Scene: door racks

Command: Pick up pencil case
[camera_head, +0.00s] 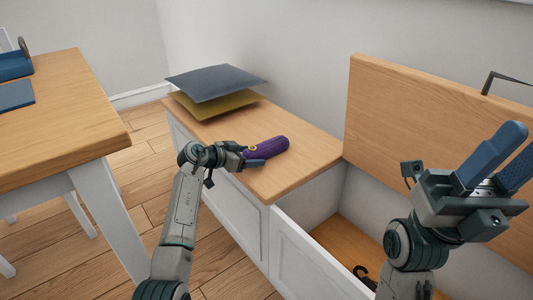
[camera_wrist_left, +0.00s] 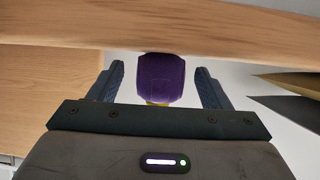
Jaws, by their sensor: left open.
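The purple pencil case (camera_head: 268,148) lies on the wooden top of the low bench, with a small yellow mark near its near end. My left gripper (camera_head: 256,160) is open at the near end of the case, low over the bench top. In the left wrist view the case (camera_wrist_left: 161,78) sits between the two blue fingers (camera_wrist_left: 160,85), with a gap on each side. My right gripper (camera_head: 512,150) is raised at the right, its two blue fingers apart and pointing up, with nothing between them.
Two cushions, one grey (camera_head: 214,82) and one mustard (camera_head: 212,105), lie stacked at the bench's far end. The bench (camera_head: 300,170) has an open compartment (camera_head: 345,240) with a raised wooden lid (camera_head: 440,140). A wooden table (camera_head: 60,110) stands at the left.

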